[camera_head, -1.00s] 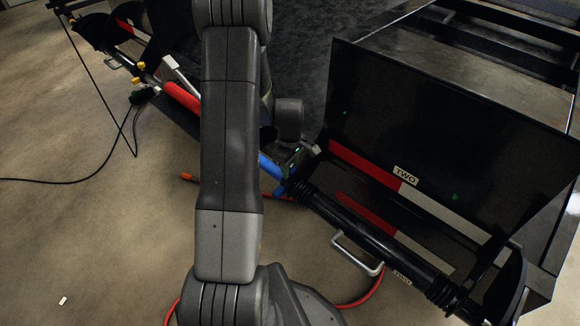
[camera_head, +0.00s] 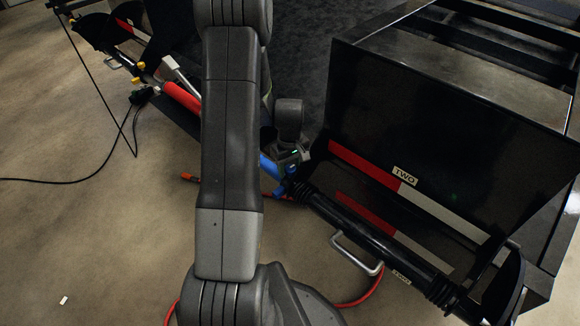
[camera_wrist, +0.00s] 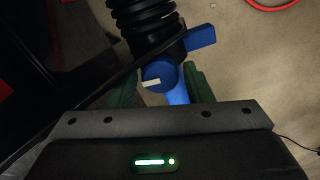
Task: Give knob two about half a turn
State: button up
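The blue valve part, which I take as the knob (camera_wrist: 158,76), has a round end with a white mark in the wrist view. A blue lever (camera_wrist: 200,37) sticks out beside it. Blue parts (camera_head: 283,187) also show in the head view, at the end of a black ribbed hose, left of the panel labelled TWO (camera_head: 405,176). My gripper (camera_wrist: 161,86) has its green fingers apart on either side of the knob. Contact with it cannot be told. In the head view my gripper (camera_head: 292,155) is beside the blue parts, its fingers hidden.
The black panel (camera_head: 430,130) with a red and white stripe rises to the right. A metal handle (camera_head: 355,255) and a red hose (camera_head: 365,290) lie below. A black cable (camera_head: 90,170) hangs at left. The floor (camera_head: 90,240) at left is mostly clear.

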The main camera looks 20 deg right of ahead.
jog(key=shift+o, duration=0.7)
